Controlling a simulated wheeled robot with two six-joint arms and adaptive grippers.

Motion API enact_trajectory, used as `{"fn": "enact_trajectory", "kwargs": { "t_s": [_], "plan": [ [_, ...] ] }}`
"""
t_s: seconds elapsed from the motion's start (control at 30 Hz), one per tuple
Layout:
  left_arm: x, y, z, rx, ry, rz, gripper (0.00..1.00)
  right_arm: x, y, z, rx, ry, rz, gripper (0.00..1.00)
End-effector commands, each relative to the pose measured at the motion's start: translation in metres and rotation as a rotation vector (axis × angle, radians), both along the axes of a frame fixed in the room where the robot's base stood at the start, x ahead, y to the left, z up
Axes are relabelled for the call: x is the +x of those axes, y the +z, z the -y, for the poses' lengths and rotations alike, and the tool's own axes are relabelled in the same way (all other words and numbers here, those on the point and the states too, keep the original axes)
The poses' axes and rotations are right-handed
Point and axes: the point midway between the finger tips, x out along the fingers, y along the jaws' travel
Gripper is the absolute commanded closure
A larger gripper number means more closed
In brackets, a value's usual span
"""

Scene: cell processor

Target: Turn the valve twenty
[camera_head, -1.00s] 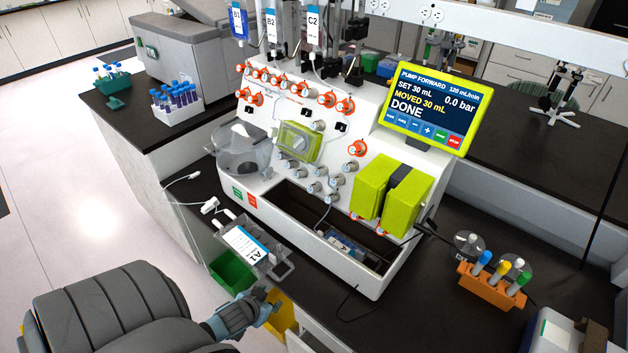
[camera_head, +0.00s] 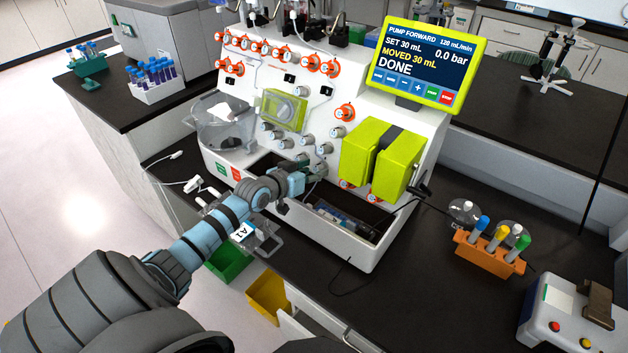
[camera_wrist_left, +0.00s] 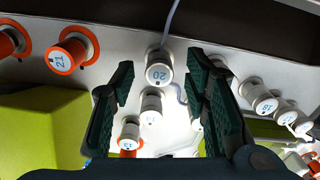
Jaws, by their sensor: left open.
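Valve 20 (camera_wrist_left: 158,70) is a white round knob with a blue number label at the upper middle of the left wrist view. A thin tube runs up from beside it. My left gripper (camera_wrist_left: 160,72) is open, with one dark green finger on each side of the knob. I cannot tell whether the fingers touch it. In the head view my left gripper (camera_head: 297,182) is at the lower front of the white machine (camera_head: 250,175), by the lower knobs, and partly hides that area. My right gripper is not in view.
Orange-rimmed valve 21 (camera_wrist_left: 74,50) is left of valve 20, and another white knob (camera_wrist_left: 151,106) sits just below it. Valve 18 (camera_wrist_left: 258,98) is to the right. Green pump blocks (camera_head: 380,160) stick out beside my gripper. The screen (camera_head: 428,62) reads DONE.

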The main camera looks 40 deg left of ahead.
Motion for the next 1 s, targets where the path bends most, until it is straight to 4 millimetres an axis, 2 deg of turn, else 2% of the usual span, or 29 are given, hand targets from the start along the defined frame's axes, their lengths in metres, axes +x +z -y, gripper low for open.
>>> {"fn": "enact_trajectory", "kwargs": {
  "t_s": [0.13,0.37,0.63,1.0],
  "plan": [
    [0.0092,-0.0020,0.0005,0.000,-0.002,0.000,0.58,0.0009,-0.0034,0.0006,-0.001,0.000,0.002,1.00],
    [0.0096,-0.0007,0.0005,0.001,-0.003,-0.001,0.58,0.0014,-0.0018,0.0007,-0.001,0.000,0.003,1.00],
    [0.0093,-0.0007,0.0004,0.001,-0.002,-0.001,1.00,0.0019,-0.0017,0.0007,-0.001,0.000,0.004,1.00],
    [0.0093,-0.0017,0.0003,0.035,-0.017,-0.002,1.00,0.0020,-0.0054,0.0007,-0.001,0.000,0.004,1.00]
  ]
}}
